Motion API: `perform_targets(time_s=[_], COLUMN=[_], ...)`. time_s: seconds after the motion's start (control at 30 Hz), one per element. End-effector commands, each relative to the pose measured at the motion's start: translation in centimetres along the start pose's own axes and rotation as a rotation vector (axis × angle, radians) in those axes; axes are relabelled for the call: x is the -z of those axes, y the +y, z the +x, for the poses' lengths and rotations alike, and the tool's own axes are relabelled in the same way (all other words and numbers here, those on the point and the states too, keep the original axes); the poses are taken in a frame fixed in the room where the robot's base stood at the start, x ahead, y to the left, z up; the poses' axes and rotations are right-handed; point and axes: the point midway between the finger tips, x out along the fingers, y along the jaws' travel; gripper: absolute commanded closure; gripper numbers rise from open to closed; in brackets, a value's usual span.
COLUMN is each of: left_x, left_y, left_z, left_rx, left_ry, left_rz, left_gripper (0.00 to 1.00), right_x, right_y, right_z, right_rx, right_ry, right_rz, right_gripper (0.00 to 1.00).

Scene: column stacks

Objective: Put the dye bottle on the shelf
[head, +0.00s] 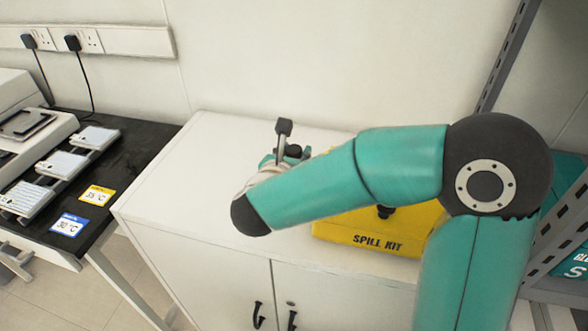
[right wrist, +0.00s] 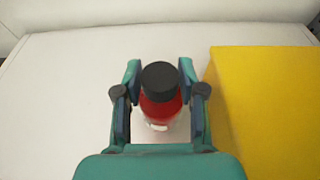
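The dye bottle (right wrist: 160,105) is red with a black cap and stands on the white cabinet top in the right wrist view. My right gripper (right wrist: 160,76) is open, with one finger on each side of the bottle; a narrow gap shows beside it. In the head view my right gripper (head: 285,154) is mostly hidden behind its own forearm, over the cabinet. The red of the bottle cannot be seen there. A grey metal shelf rack (head: 510,50) stands at the right edge, partly hidden by my right arm. My left gripper is out of view.
A yellow spill kit box (head: 340,232) stands on the white cabinet (head: 165,180), close to the right of my gripper; it also shows in the wrist view (right wrist: 265,110). A dark bench (head: 125,150) with lab equipment is at left. The cabinet top left of the gripper is clear.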

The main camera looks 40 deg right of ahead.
Motion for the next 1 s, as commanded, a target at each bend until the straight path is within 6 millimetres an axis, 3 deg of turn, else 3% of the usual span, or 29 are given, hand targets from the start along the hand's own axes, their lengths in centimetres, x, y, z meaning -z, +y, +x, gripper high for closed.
perform_targets(time_s=[0.03,0.17,0.57,1.0], left_x=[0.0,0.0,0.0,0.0], left_y=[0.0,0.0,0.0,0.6], left_z=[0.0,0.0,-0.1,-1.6], left_rx=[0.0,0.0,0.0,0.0], left_ry=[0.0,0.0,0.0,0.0], left_rz=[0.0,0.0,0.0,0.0], left_gripper=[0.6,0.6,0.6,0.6], right_x=[0.1,0.2,-0.2,-7.8], right_y=[0.0,0.0,0.1,0.1], right_z=[0.0,0.0,-0.2,-2.5], right_rx=[0.0,0.0,-0.002,-0.003], right_ry=[0.003,0.006,0.011,0.003], right_rz=[-0.001,-0.002,-0.004,0.003], right_gripper=[0.8,1.0,1.0,1.0])
